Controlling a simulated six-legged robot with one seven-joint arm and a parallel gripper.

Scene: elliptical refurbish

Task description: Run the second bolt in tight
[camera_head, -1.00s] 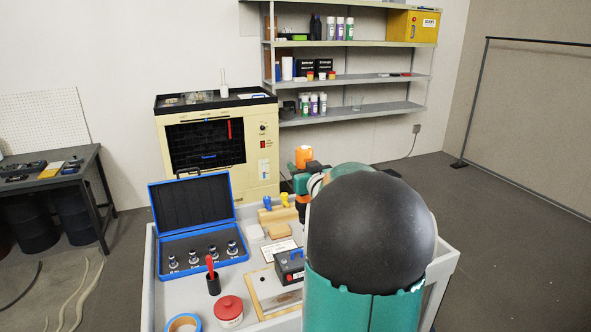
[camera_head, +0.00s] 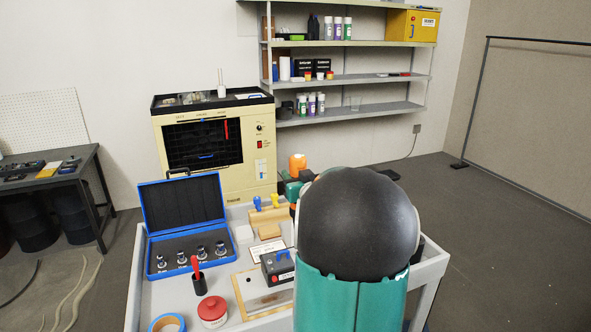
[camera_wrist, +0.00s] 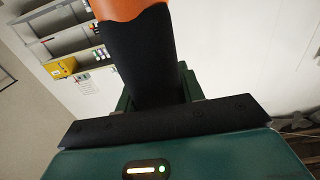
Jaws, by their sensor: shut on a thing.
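My gripper (camera_wrist: 157,98) is shut on a tool with a black cylindrical grip (camera_wrist: 150,60) and an orange end (camera_wrist: 128,8). In the head view the tool's orange end (camera_head: 298,162) sticks up above the far side of the cart, just left of my arm. My arm's large black joint and green link hide most of the gripper there. The tool's working end is out of sight. I cannot make out the second bolt in either view.
An open blue case (camera_head: 184,204) with several metal pieces lies on the grey cart (camera_head: 150,300). A red-lidded jar (camera_head: 212,311), a black cup with a red-handled tool (camera_head: 200,284) and blue tape (camera_head: 168,323) stand in front. A cream machine (camera_head: 257,165) stands behind.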

